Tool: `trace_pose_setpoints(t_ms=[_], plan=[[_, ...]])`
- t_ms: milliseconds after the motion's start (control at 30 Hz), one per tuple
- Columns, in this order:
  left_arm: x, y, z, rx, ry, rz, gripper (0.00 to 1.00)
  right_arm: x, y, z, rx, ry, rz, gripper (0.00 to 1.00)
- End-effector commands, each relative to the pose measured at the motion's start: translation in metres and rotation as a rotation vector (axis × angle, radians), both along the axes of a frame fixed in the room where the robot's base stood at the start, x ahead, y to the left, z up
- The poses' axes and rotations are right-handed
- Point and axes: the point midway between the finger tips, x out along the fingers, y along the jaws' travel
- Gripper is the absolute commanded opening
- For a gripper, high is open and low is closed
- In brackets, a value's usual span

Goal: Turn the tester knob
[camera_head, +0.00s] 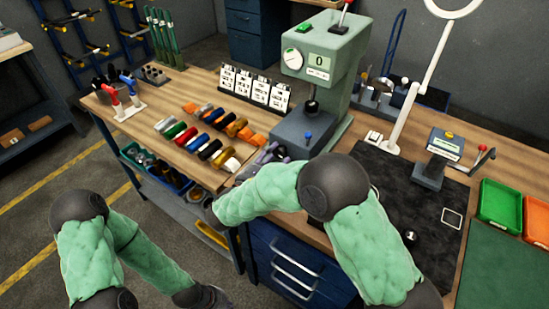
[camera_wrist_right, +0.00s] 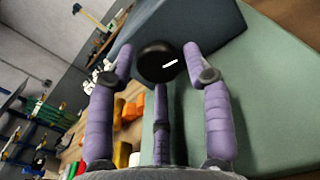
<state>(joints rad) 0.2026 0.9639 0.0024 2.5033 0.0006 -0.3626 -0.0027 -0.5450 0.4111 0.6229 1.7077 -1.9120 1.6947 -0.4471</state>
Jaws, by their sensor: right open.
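The tester (camera_head: 335,45) is a tall grey-green machine with a display reading 0, standing on the bench. In the right wrist view, a round black knob (camera_wrist_right: 152,64) with a white mark lies straight ahead, against a grey-green body. My right gripper (camera_head: 268,153) is in front of the tester's base. Its purple fingers are spread open in the right wrist view (camera_wrist_right: 160,58), with the knob between and beyond the tips; contact cannot be told.
Coloured handles (camera_head: 210,148) lie in rows left of the tester, with white cards (camera_head: 256,90) behind them. A black mat (camera_head: 375,170), a small device (camera_head: 440,150) and green (camera_head: 498,205) and orange (camera_head: 538,217) trays are to the right. A white lamp arm (camera_head: 418,75) rises behind.

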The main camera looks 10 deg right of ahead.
Motion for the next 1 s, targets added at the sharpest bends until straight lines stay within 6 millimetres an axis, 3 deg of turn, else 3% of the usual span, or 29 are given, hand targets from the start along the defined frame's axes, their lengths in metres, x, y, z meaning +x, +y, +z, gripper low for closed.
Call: trace_pose_setpoints(t_ms=[67, 100, 233, 1000], plan=[[0.0, 0.0, 0.0, 0.0, 0.0, 0.0, 0.0, 0.0, 0.0, 0.0, 0.0, 0.0, 0.0, 0.51], [0.0, 0.0, 0.0, 0.0, 0.0, 0.0, 0.0, 0.0, 0.0, 0.0, 0.0, 0.0, 0.0, 0.45], [0.0, 0.0, 0.0, 0.0, 0.0, 0.0, 0.0, 0.0, 0.0, 0.0, 0.0, 0.0, -0.001, 0.11], [0.0, 0.0, -0.017, 0.0, 0.0, 0.0, 0.0, 0.0, 0.001, -0.003, 0.212, -0.204, 0.0, 0.1]])
